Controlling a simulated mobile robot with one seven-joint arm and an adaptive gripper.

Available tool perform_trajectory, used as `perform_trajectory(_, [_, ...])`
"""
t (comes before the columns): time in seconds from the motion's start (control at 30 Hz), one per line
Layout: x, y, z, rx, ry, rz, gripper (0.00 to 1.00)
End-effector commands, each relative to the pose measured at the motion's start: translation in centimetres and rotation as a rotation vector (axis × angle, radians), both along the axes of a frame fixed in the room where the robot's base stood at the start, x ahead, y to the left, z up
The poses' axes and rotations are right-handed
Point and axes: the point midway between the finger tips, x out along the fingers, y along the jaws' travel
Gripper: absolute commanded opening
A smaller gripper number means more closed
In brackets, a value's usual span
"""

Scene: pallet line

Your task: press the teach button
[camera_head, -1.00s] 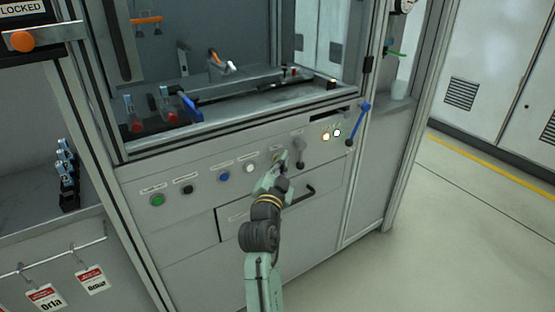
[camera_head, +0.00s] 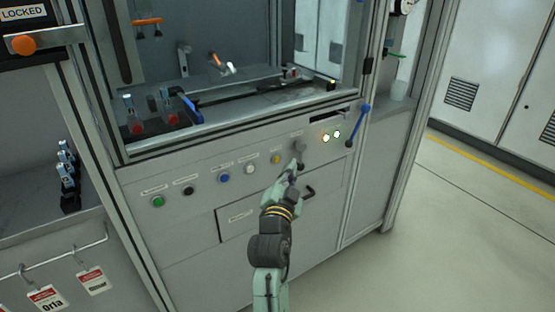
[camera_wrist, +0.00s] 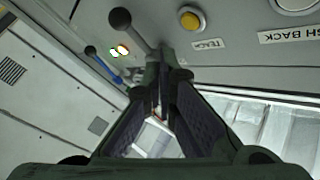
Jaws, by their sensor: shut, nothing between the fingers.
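The teach button is a yellow round button (camera_head: 276,159) in the row on the grey panel. In the wrist view the yellow button (camera_wrist: 190,19) shows beside a label reading TEACH. My gripper (camera_head: 294,171) is at the panel, to the right of the button and a little lower in the head view, near the grey lever. In the wrist view my gripper's fingertips (camera_wrist: 166,68) are together and empty, and the button is clear of them, up and to the right. Whether the tips touch the panel or lever, I cannot tell.
A grey lever (camera_head: 299,147) with a dark knob (camera_wrist: 120,18) is right beside the fingers. A white button (camera_head: 250,168), blue button (camera_head: 224,178), black button (camera_head: 188,190) and green button (camera_head: 158,201) continue left. A blue-handled lever (camera_head: 358,125) and lit lamps (camera_head: 326,139) are right.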

Motion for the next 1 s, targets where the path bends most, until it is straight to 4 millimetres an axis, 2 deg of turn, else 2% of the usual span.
perform_trajectory(0.3, [-2.1,-1.5,0.1,0.001,0.000,0.000,0.00])
perform_trajectory(1.0, [-2.2,-1.5,0.0,0.001,0.000,0.002,0.00])
